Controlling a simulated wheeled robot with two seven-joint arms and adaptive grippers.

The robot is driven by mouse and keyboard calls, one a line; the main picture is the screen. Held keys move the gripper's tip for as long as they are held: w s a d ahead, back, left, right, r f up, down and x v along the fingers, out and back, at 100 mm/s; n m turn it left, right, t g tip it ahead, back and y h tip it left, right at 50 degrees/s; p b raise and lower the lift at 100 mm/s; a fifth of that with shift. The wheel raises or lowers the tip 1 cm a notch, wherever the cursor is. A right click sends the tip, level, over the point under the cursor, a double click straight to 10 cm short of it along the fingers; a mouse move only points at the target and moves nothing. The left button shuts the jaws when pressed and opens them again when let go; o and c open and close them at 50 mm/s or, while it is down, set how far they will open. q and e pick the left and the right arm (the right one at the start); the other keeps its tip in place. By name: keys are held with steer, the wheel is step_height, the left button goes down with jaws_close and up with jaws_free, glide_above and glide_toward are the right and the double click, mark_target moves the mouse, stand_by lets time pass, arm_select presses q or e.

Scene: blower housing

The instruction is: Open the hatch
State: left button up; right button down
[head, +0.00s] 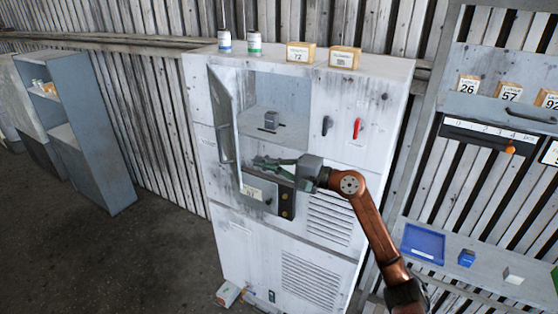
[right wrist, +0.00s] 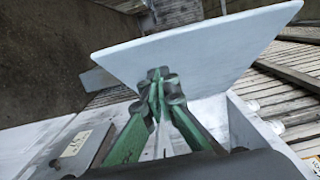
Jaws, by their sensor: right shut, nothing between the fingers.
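The hatch (head: 223,110) is a grey-white door on the upper left of the cabinet front, hinged at its left edge. It stands well open, swung outward, with its handle (head: 224,146) on the outer face. My right gripper (head: 257,162) is shut and empty, with green fingers pointing left toward the inner side of the hatch, in front of the opening. In the right wrist view the hatch (right wrist: 205,50) is a broad pale plate beyond the closed fingertips (right wrist: 158,88); I cannot tell whether they touch it. My left gripper is not in view.
The open compartment holds a small grey block (head: 271,120). Below the opening is a dark box with yellow buttons (head: 285,205). A black handle (head: 327,126) and red handle (head: 358,128) are at the right. Cans and boxes (head: 300,52) stand on top of the cabinet (head: 385,68).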

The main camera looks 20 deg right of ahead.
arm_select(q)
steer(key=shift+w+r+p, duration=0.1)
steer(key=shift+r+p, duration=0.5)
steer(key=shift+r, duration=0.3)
arm_select(e)
steer(key=a, duration=0.3)
steer(key=shift+s+a, duration=0.1)
steer(key=shift+a, duration=0.05)
